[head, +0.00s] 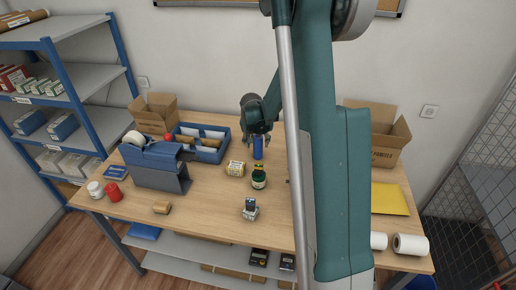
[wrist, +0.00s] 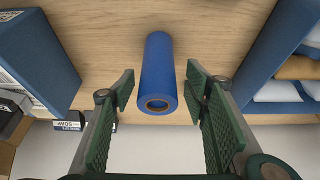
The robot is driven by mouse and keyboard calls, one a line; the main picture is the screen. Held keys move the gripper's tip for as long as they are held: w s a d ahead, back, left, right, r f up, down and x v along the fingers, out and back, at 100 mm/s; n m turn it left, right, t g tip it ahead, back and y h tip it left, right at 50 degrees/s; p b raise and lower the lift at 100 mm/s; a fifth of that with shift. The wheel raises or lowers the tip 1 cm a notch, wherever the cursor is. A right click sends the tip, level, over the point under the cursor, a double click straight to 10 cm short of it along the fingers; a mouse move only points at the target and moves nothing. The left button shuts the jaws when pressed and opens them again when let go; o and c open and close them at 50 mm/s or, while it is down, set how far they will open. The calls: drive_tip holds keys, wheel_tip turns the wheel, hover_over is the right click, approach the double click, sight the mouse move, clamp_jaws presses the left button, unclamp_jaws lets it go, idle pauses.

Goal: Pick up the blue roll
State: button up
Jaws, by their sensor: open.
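The blue roll (head: 258,148) stands on the wooden counter just under my gripper (head: 260,136) in the head view. In the wrist view the blue roll (wrist: 158,70) shows its near end with a brown core and a hole. My gripper (wrist: 160,90) is open, with one green ridged finger pad on each side of the roll's near end. Gaps show between the pads and the roll, so I see no contact. The roll's far end meets the wooden surface.
A blue divided tray (head: 207,154) and a tape dispenser (head: 155,168) stand left of the roll. A small yellowish box (head: 235,169), a green-lidded jar (head: 259,179) and a stamp (head: 250,209) stand in front. A cardboard box (head: 391,145) is right, partly behind my arm.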

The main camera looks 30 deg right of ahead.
sight(259, 146)
drive_tip(key=shift+x, duration=2.5)
drive_tip(key=shift+d, duration=0.1)
drive_tip(key=shift+c, duration=0.4)
drive_tip(key=c, duration=1)
